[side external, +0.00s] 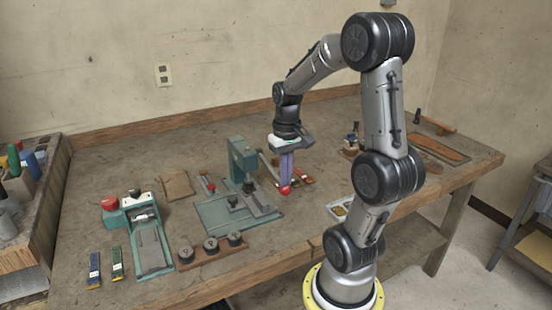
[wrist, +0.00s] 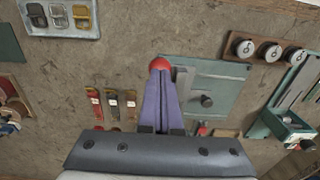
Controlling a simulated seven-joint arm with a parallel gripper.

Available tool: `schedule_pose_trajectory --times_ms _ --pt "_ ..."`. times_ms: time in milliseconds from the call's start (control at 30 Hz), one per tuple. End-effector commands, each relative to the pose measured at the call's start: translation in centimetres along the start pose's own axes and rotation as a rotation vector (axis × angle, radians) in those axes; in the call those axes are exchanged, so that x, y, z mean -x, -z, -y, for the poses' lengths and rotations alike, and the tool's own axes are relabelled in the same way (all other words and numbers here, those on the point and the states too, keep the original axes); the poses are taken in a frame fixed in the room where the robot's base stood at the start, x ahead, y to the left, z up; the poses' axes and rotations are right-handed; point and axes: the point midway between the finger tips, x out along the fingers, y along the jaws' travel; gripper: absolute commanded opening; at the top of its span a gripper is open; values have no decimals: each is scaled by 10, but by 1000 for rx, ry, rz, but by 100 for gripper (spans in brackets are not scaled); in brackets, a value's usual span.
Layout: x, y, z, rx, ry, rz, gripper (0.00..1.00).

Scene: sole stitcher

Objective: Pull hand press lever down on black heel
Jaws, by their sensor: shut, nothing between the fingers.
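The teal hand press (side external: 243,160) stands upright on a flat teal base plate (side external: 215,213) in the middle of the bench. Its lever (side external: 268,166) slopes down to the right and ends in a red knob (side external: 285,190), also seen in the wrist view (wrist: 159,64). My gripper (side external: 286,180) points down with its purple fingers together and empty. Its tips (wrist: 158,75) are right at the knob; I cannot tell whether they touch it. A small dark piece (side external: 234,201) sits on the base plate, perhaps the black heel.
A second teal device with a red knob (side external: 110,203) stands at left. A wooden strip with several dark round knobs (side external: 210,247) lies at the front edge. Several small coloured tools (wrist: 113,103) lie beside the press. A pale tray (wrist: 60,16) holds metal buckles.

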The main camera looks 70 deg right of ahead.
Motion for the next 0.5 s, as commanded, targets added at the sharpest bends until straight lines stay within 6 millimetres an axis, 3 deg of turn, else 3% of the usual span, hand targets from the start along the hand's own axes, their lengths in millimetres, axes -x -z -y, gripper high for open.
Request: schedule_pose_trajectory --times_ms 300,500 --pt "-2 -2 0 0 0 10 0" --pt "8 -1 0 0 0 7 0"
